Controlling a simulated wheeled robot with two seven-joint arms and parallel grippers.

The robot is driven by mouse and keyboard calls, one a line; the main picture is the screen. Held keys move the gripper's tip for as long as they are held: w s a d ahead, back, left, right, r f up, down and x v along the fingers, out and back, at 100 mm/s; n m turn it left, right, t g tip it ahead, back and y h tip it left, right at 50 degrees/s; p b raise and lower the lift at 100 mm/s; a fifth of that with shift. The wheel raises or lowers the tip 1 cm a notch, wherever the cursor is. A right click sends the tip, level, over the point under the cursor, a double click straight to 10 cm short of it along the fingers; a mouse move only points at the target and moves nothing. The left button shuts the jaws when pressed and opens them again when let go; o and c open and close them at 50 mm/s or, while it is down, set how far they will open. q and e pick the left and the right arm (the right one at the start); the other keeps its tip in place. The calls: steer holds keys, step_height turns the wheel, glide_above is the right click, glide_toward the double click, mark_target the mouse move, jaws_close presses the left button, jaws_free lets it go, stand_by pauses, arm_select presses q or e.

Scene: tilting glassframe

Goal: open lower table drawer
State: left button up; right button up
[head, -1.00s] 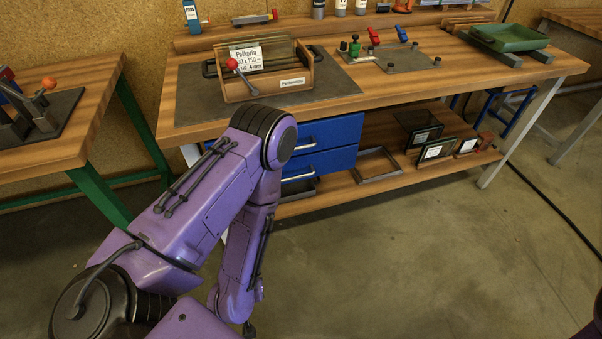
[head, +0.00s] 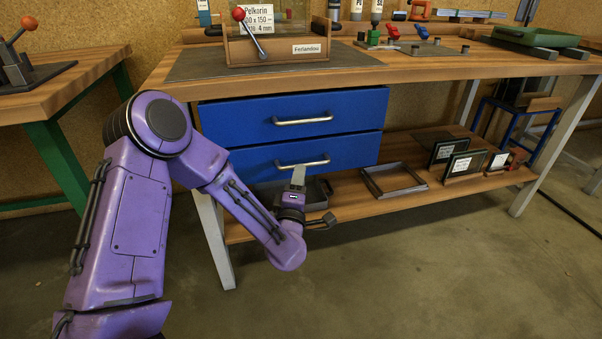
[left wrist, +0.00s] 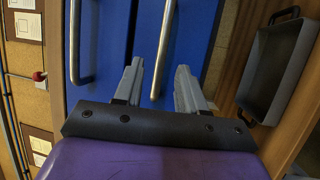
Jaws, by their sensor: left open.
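The lower blue drawer (head: 250,163) is shut under the workbench top, below the upper blue drawer (head: 235,123). Its silver bar handle (head: 318,162) also shows in the left wrist view (left wrist: 168,35). My left gripper (head: 298,172) is at this handle, just in front of the drawer. In the left wrist view my left gripper (left wrist: 160,72) is open, with its two grey fingers on either side of the handle bar. No grip on the bar is visible. My right gripper is out of view.
The upper handle (head: 303,120) is close above the gripper. A bench leg (head: 213,235) stands near my left arm. The floor in front is clear.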

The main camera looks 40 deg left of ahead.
arm_select(q)
steer(key=x, duration=0.4)
jaws_close()
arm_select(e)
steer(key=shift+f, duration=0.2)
